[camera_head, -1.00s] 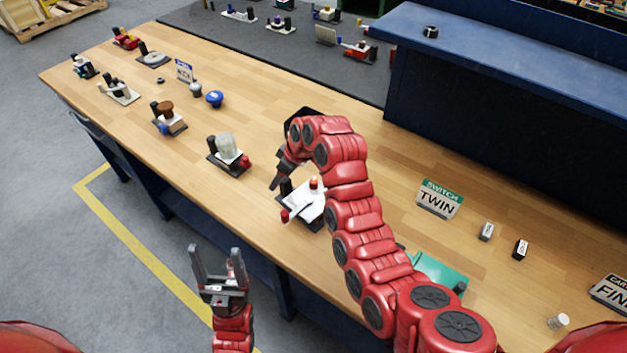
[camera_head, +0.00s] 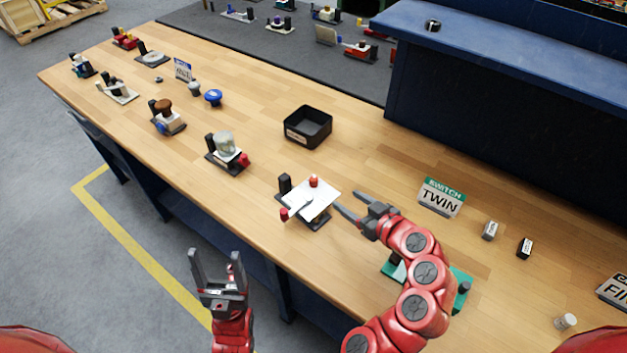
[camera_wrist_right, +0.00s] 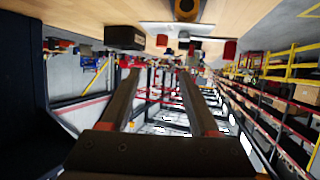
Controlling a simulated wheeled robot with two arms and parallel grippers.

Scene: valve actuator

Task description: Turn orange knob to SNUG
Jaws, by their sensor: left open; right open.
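An orange-red knob (camera_head: 313,181) stands on a white plate (camera_head: 322,199) with a black base, near the middle of the bench. No SNUG mark is readable. My right gripper (camera_head: 347,202) is open and empty, just right of the plate, its fingers pointing left toward it. My left gripper (camera_head: 216,256) is open and empty, off the bench's front edge.
A black block (camera_head: 285,183) stands at the plate's back left. A black tray (camera_head: 321,127) is behind it. A jar-like device (camera_head: 226,146) is to the left. A TWIN sign (camera_head: 440,198) stands at right. A green device (camera_head: 462,281) is partly behind my right arm.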

